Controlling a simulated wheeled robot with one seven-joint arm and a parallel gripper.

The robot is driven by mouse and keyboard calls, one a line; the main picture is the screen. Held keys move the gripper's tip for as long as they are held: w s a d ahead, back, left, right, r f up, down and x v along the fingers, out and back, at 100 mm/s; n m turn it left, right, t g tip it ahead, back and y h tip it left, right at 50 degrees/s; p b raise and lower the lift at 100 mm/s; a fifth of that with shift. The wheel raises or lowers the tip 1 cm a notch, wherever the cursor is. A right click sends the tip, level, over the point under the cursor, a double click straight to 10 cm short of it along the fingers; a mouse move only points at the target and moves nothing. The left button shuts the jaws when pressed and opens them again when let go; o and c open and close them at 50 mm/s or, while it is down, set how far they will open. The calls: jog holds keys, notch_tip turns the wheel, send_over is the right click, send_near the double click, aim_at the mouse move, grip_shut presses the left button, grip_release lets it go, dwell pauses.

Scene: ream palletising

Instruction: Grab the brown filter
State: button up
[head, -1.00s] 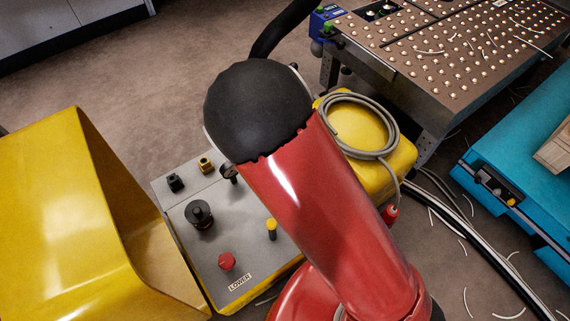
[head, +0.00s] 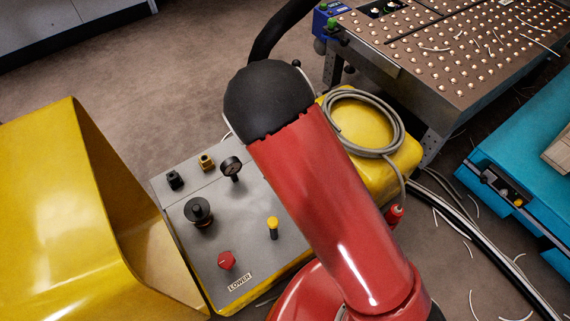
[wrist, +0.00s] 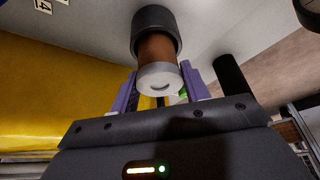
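In the wrist view, the brown filter (wrist: 158,48) is a short brown cylinder between a black collar (wrist: 155,20) and a pale grey end cap (wrist: 159,78). The collar meets a grey surface. My gripper (wrist: 160,69) has its two purple fingers on either side of the end cap, with their tips near the lower brown part. The fingers stand wide apart and look open. I cannot tell whether either touches the filter. In the head view my arm hides the gripper, and I do not see the filter there.
A grey control panel (head: 255,262) with knobs, a gauge and a red button lies left of my arm. A yellow hood (head: 60,210) is at the left. A ball-topped table (head: 440,75) and a teal platform (head: 530,140) are at the right. A dark post (wrist: 230,75) stands right of the filter.

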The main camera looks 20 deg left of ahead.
jog(key=c, duration=0.7)
jog(key=shift+o, duration=0.2)
jog(key=shift+r, duration=0.1)
